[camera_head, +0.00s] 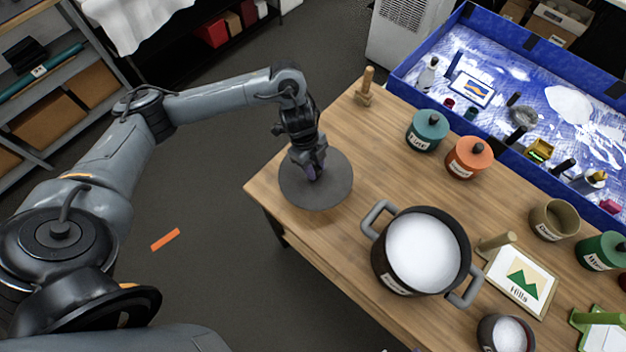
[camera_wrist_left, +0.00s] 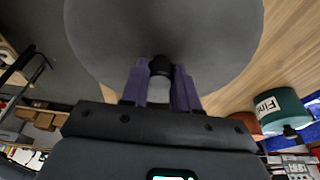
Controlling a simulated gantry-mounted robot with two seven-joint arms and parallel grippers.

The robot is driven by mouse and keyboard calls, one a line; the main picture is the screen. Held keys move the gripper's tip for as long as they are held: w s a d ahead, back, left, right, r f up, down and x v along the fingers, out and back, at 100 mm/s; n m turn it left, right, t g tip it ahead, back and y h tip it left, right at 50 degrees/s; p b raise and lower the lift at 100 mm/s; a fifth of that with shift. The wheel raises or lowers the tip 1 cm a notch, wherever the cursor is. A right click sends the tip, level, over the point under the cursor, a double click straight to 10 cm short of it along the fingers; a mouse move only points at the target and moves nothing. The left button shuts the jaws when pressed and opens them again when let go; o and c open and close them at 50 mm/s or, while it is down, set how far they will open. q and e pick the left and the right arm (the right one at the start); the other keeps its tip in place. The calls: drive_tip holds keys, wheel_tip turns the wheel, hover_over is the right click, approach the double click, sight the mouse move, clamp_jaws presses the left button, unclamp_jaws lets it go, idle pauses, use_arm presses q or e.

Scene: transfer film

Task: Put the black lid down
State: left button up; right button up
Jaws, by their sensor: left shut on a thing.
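The black lid (camera_head: 329,192) is a dark round disc at the left end of the wooden table, in the head view. My left gripper (camera_head: 316,172) is shut on its knob and stands over its middle. In the left wrist view the lid (camera_wrist_left: 165,30) fills the top, and the purple fingers of my left gripper (camera_wrist_left: 160,85) are on either side of the black knob (camera_wrist_left: 160,65). Whether the lid touches the table or hangs just above it, I cannot tell. My right gripper is not in view.
A pot of white grains (camera_head: 421,251) stands open to the right of the lid. Teal (camera_head: 427,131) and orange (camera_head: 468,158) lidded jars and a wooden peg stand (camera_head: 365,88) are behind. A blue-walled tray (camera_head: 480,120) lies at the back right. The table's front edge is close to the lid.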

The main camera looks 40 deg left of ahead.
use_arm(q)
wheel_tip(320, 180, down, 5)
drive_tip(key=shift+s+r+b, duration=0.15)
drive_tip(key=shift+r+b, duration=0.05)
drive_tip(key=shift+b, duration=0.15)
drive_tip(key=shift+f, duration=2.3)
drive_tip(key=shift+f, duration=0.1)
drive_tip(key=o, duration=1)
drive_tip(key=p+v, duration=0.1)
drive_tip(key=v, duration=1.1)
drive_tip(key=shift+a, duration=0.1)
